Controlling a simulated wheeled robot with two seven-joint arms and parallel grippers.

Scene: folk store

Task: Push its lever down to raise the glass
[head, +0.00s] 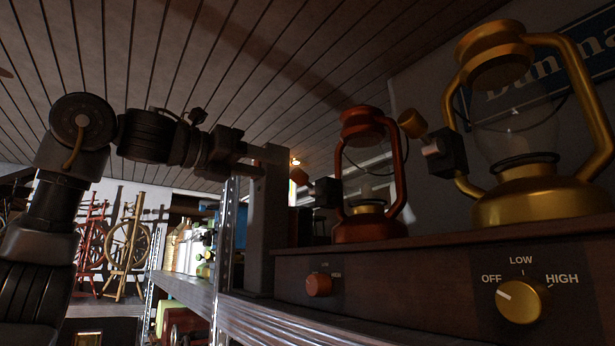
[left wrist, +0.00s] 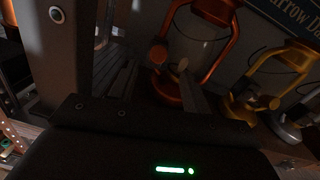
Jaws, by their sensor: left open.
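A red lantern (head: 364,232) stands on the dark wooden stand, with a dark block and a reddish knob, its lever (head: 300,177), on its left side. In the left wrist view the orange-red lantern (left wrist: 226,52) is just ahead of my jaws. A gold lantern (head: 540,197) stands to the right, larger in view, with a similar lever (head: 411,123). My left gripper (head: 256,160) is open, at the stand's grey upright post, left of the red lantern's lever. In the left wrist view its fingers (left wrist: 158,88) are apart; whether they touch the lever is unclear. My right gripper is out of view.
The grey post (head: 265,225) rises close beside my left gripper. The stand front (head: 400,282) carries a red knob (head: 319,284) and a gold knob (head: 522,301) marked OFF, LOW, HIGH. Spinning wheels (head: 128,245) and a shelf (head: 185,287) of goods are at the left. A silver lantern (left wrist: 290,130) is farther along.

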